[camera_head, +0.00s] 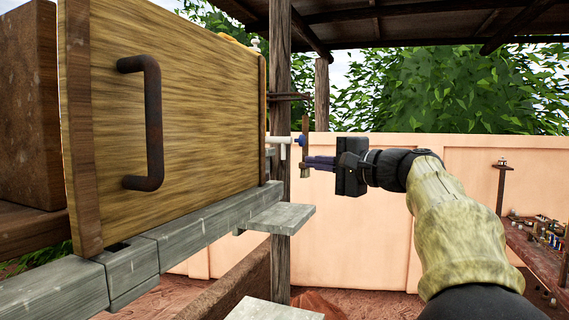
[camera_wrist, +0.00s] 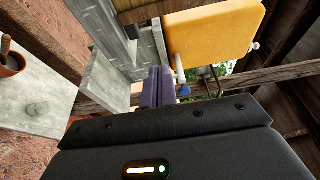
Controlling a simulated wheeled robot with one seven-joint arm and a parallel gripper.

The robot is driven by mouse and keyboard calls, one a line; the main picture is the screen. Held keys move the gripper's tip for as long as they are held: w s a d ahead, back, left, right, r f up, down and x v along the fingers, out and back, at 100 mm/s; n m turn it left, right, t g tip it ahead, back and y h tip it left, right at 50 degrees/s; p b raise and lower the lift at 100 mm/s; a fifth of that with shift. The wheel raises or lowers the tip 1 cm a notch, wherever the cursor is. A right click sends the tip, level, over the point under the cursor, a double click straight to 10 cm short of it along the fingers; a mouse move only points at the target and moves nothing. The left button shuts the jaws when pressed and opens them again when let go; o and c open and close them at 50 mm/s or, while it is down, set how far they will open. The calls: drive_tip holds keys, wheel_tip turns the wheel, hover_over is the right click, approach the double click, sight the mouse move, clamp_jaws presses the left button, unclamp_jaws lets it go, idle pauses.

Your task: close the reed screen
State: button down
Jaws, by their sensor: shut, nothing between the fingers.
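The reed screen (camera_head: 205,110) is a straw-coloured panel with wooden edge strips, on the left in the head view. It stands upright on a grey sill. A dark bar handle (camera_head: 153,125) is fixed to its face near the left edge. My gripper (camera_head: 308,163) is right of the screen's right edge, by a wooden post, well away from the handle. Its purple fingers are shut and empty; they also show in the wrist view (camera_wrist: 158,86). I cannot tell whether the wrist view shows the screen.
The grey sill (camera_head: 185,238) runs under the screen, with a small ledge (camera_head: 282,218) jutting out. A wooden post (camera_head: 280,100) and small hanging tools (camera_head: 305,130) are close to my fingers. A yellow-orange block (camera_wrist: 215,40) shows in the wrist view. A cluttered table (camera_head: 540,250) stands right.

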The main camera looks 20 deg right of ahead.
drive_tip(key=w+a+p, duration=0.4)
drive_tip(key=w+a, duration=0.1)
drive_tip(key=a, duration=0.3)
idle(0.4)
drive_tip(key=shift+a+f, duration=0.1)
idle(0.4)
